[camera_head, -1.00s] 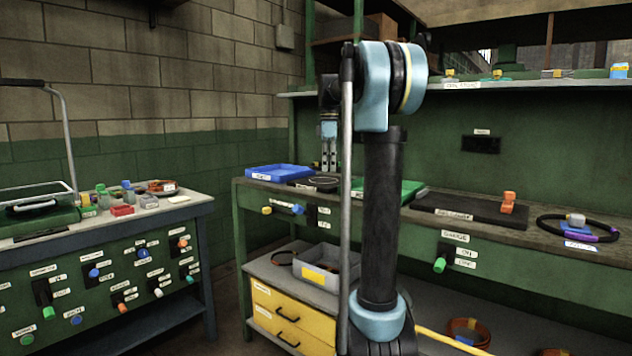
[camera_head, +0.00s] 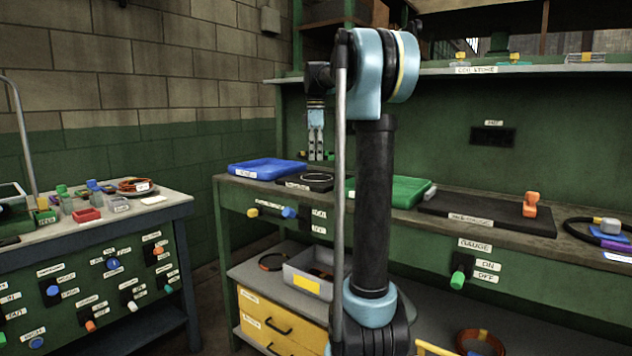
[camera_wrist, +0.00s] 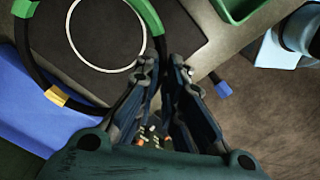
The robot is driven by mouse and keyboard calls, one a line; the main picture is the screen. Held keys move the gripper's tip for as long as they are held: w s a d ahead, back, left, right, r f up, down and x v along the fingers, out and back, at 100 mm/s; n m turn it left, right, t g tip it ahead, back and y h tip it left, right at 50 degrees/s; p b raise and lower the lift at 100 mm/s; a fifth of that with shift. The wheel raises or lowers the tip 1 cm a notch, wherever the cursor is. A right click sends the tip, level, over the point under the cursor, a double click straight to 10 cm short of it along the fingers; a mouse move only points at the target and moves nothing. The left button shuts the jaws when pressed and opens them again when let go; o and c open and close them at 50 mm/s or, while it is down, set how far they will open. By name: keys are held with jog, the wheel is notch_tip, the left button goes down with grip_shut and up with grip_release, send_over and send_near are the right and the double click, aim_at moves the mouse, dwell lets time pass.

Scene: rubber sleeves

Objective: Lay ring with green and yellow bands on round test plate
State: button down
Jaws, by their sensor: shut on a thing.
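The ring (camera_wrist: 84,104) is a black loop with green bands and an orange-yellow band in the wrist view. My gripper (camera_wrist: 163,68) is shut on its right side; the ring's top runs out of frame. The test plate (camera_wrist: 185,35) is a dark slab with a white circle, lying below the ring. The ring overlaps the white circle from above and reaches left over the blue tray. In the head view my gripper (camera_head: 316,158) points down above the far bench, near the plate (camera_head: 305,183). Small green patches show beside the fingertips there.
A blue tray (camera_head: 267,166) lies left of the plate and a green tray (camera_head: 385,184) right of it. A blue knob (camera_wrist: 222,90) sticks out below the bench edge. A dark pad (camera_head: 470,212) with an orange block (camera_head: 530,204) lies further right.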

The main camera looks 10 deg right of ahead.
aim_at(317, 182)
jog(key=shift+w+d+f, duration=0.1)
jog(key=shift+w+f, duration=0.1)
jog(key=shift+f, duration=1.15)
jog(key=shift+w+d+f, duration=0.1)
jog(key=shift+w+f, duration=0.05)
jog(key=shift+f, duration=1.2)
jog(key=shift+w+d+f, duration=0.1)
jog(key=shift+w+f, duration=0.1)
jog(key=shift+f, duration=1.15)
jog(key=c, duration=1.7)
grip_release()
notch_tip(317, 182, up, 12)
